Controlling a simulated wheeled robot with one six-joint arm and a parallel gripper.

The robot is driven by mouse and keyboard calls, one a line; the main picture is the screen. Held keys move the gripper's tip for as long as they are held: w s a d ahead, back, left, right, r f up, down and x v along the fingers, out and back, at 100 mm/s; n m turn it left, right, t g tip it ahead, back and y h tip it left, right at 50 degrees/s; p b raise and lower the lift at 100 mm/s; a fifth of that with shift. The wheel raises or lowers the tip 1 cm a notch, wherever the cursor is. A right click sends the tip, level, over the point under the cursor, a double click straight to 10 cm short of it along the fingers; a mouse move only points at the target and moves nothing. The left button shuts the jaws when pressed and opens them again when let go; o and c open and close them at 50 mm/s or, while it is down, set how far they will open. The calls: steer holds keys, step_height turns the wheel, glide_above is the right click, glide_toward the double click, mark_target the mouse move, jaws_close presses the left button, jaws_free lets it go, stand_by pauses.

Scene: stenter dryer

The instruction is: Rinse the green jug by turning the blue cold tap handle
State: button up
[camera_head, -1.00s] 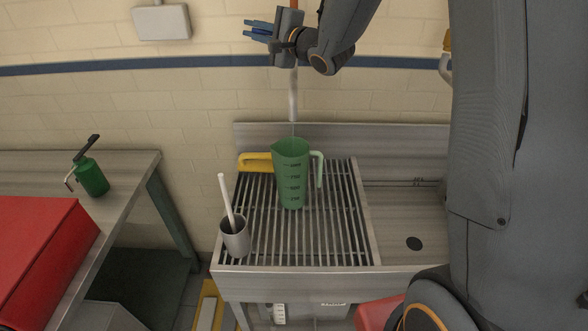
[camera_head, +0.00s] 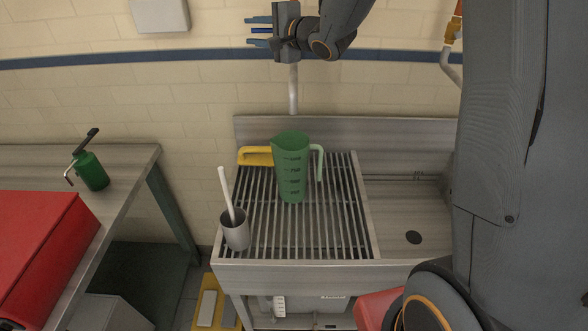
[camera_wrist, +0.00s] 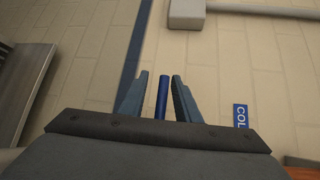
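The green jug (camera_head: 291,168) stands upright on the slatted drainer (camera_head: 330,220) of the sink unit, with its handle to the right. A vertical pipe (camera_head: 293,92) ends above the jug, and no water shows. My gripper (camera_head: 249,31) is high at the wall above the jug, its fingers pointing left in the head view. The blue tap handle (camera_wrist: 162,97) lies between the two fingers in the wrist view, with a gap on each side. The gripper is open around it. A blue sign reading "COL" (camera_wrist: 241,116) is to the right. The valve body is hidden.
A grey cup with a white-handled brush (camera_head: 236,232) stands at the drainer's front left. A bare basin (camera_head: 400,205) is to the right. A green pump bottle (camera_head: 92,171) and a red box (camera_head: 35,245) are on the left table.

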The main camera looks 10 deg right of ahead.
mark_target(265, 32)
steer(key=shift+v, duration=3.55)
steer(key=shift+b+v, duration=1)
steer(key=shift+v, duration=2.9)
steer(key=s+d+f+n+g+h, duration=0.2)
steer(key=s+d+f+n+h, duration=0.15)
steer(key=f, duration=0.35)
steer(key=s+d+f+n+g+h, duration=0.2)
steer(key=d+f+h, duration=0.3)
steer(key=f, duration=0.3)
steer(key=s+a+f+n+g, duration=0.1)
steer(key=s+f+n+g, duration=0.3)
steer(key=s, duration=0.4)
steer(key=s+a+f+n+g, duration=0.1)
steer(key=s+f+n+g, duration=0.2)
steer(key=s+f, duration=0.35)
step_height(265, 32, down, 9)
steer(key=g+b, duration=0.1)
steer(key=b, duration=0.8)
steer(key=shift+s, duration=0.45)
